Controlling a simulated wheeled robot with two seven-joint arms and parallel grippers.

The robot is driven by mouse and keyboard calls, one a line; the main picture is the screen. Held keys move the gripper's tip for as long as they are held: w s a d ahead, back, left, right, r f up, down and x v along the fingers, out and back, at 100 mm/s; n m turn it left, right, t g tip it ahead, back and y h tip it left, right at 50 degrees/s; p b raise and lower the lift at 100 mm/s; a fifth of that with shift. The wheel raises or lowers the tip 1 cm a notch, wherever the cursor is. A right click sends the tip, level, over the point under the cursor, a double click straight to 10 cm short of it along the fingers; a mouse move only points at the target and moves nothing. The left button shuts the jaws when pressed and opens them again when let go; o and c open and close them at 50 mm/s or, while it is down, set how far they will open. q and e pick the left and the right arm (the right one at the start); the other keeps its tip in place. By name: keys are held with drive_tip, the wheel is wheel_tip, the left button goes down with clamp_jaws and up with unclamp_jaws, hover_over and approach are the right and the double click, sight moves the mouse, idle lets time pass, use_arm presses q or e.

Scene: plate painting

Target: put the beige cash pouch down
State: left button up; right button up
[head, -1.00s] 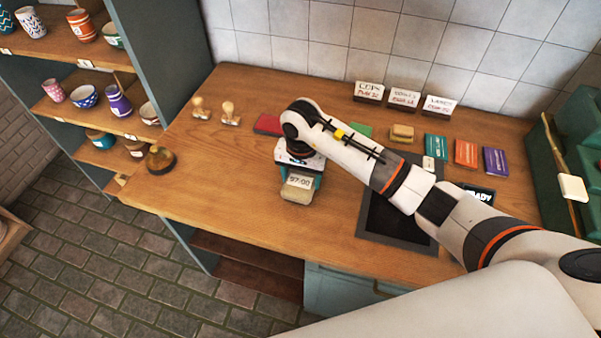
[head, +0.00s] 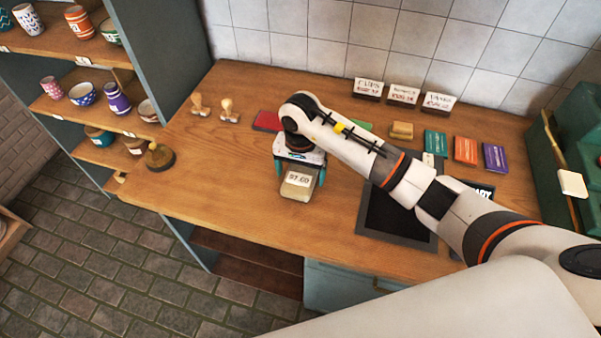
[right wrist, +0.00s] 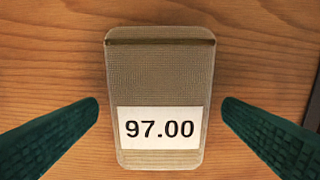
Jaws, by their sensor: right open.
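The beige cash pouch (head: 296,188) lies on the wooden counter (head: 225,175), its white label facing up. In the right wrist view the pouch (right wrist: 160,75) fills the middle, and the label reads 97.00. My right gripper (head: 298,186) is directly over the pouch with its teal fingers on either side of it. In the right wrist view the fingers of my right gripper (right wrist: 160,112) stand apart, with a gap of bare wood between each finger and the pouch. My left gripper is not in view.
A dark mat (head: 392,222) lies right of the pouch. Red (head: 267,121), teal (head: 435,141), orange (head: 466,150) and purple (head: 495,158) items line the back. Two wooden stamps (head: 229,112) and a bell (head: 159,157) are left.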

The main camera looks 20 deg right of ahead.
sight(300, 176)
wheel_tip(300, 176, up, 11)
drive_tip(key=b, duration=0.3)
